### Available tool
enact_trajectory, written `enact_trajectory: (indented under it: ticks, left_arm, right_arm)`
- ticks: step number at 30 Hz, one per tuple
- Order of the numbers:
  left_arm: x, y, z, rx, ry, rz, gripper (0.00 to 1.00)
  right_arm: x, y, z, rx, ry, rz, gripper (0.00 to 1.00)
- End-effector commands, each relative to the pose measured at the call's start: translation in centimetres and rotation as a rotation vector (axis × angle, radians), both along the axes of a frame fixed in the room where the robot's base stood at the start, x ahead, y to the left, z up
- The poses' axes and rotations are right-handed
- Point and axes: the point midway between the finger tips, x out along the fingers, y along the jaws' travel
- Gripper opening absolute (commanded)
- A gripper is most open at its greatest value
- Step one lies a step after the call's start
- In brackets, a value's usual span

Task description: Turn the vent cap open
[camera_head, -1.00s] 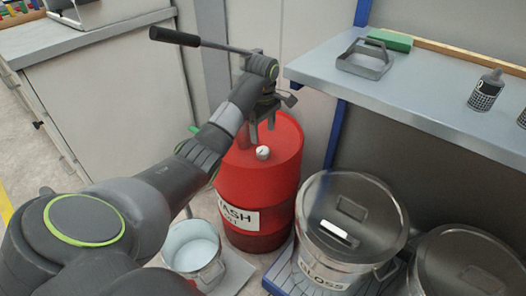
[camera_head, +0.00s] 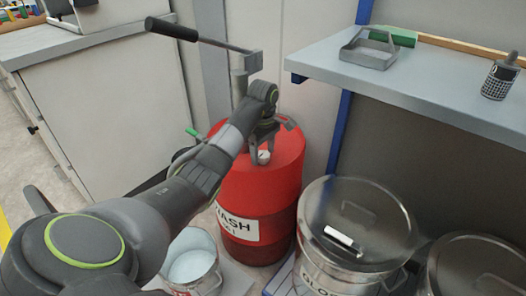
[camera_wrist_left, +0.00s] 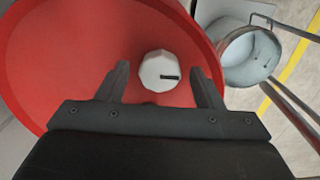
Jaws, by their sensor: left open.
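The red wash drum (camera_head: 262,195) stands upright, with a small white vent cap (camera_head: 263,157) on its top. My left gripper (camera_head: 262,146) points down at the cap from above. In the left wrist view the cap (camera_wrist_left: 157,68) is round and pale, with a short dark mark on its right half. It lies between the two open fingers (camera_wrist_left: 160,76), with a gap on each side. The fingers hold nothing. I cannot tell whether the tips reach down to the cap's height. My right gripper is not in view.
A crank pump handle (camera_head: 172,28) rises behind my left wrist. A lidded gloss can (camera_head: 352,215) is to the right.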

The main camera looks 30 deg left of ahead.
Motion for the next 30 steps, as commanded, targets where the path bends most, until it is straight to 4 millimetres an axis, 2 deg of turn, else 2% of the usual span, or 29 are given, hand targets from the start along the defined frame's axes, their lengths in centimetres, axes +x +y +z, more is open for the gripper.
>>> enact_trajectory:
  ticks: [2, 9, 12, 24, 30]
  left_arm:
    - [0.0, 0.0, 0.0, 0.000, 0.000, 0.000, 0.58]
    - [0.0, 0.0, 0.0, 0.000, 0.000, 0.000, 0.27]
    - [0.0, 0.0, 0.0, 0.000, 0.000, 0.000, 0.16]
    - [0.0, 0.0, 0.2, 0.000, 0.000, 0.088, 0.16]
    - [0.0, 0.0, 0.3, 0.000, 0.000, 0.234, 0.16]
  right_arm:
    - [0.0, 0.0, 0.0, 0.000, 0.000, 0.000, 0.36]
    - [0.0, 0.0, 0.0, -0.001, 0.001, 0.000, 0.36]
    - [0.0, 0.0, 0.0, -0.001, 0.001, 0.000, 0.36]
    - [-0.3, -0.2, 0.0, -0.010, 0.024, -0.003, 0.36]
    - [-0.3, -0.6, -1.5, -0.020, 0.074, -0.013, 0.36]
